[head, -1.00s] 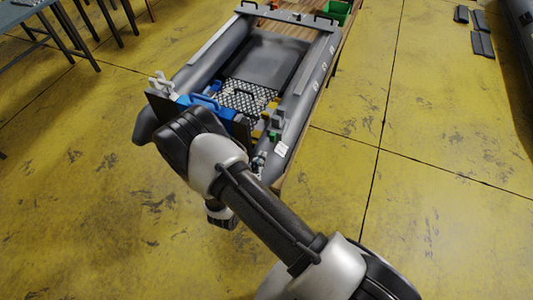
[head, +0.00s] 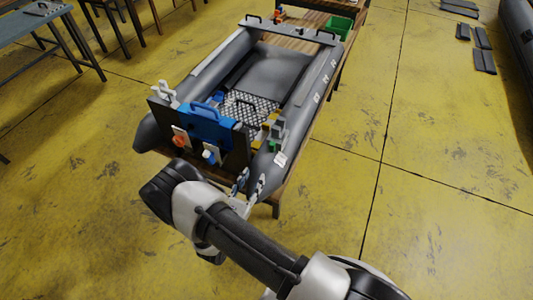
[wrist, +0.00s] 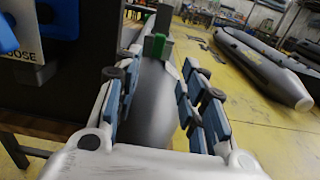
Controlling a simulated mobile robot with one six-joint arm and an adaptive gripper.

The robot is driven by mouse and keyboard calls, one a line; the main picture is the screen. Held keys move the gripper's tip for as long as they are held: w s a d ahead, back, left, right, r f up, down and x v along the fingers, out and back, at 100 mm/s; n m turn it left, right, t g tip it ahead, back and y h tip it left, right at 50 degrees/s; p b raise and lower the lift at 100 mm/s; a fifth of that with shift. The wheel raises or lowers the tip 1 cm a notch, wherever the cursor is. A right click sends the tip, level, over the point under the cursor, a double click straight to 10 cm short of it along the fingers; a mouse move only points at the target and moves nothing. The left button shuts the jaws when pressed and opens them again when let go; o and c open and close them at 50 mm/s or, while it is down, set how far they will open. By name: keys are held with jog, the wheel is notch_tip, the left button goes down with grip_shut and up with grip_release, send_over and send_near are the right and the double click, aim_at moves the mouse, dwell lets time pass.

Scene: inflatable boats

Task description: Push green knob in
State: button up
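The green knob (head: 277,132) appears as a small green and grey piece at the right side of the boat's stern in the head view. In the wrist view, a green block (wrist: 157,45) on a grey mount stands beyond my fingers, near the top centre. My gripper (head: 249,184) is low in front of the right tube's end in the head view. In the wrist view, its blue-padded fingers (wrist: 158,105) are spread apart with nothing between them. The gripper is apart from the green piece. How far the knob sticks out cannot be told.
The dark transom (head: 236,148) carries a blue bracket (head: 204,121) and an orange knob (head: 180,141). It stands close at left in the wrist view. The grey boat tube (head: 318,92) runs away from me. Yellow floor (head: 430,180) at right is open.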

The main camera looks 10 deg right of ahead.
aim_at(271, 147)
jog(key=b+x, duration=0.2)
jog(key=x, duration=1.2)
jog(key=shift+c, duration=0.5)
grip_shut()
jog(key=shift+f, duration=0.1)
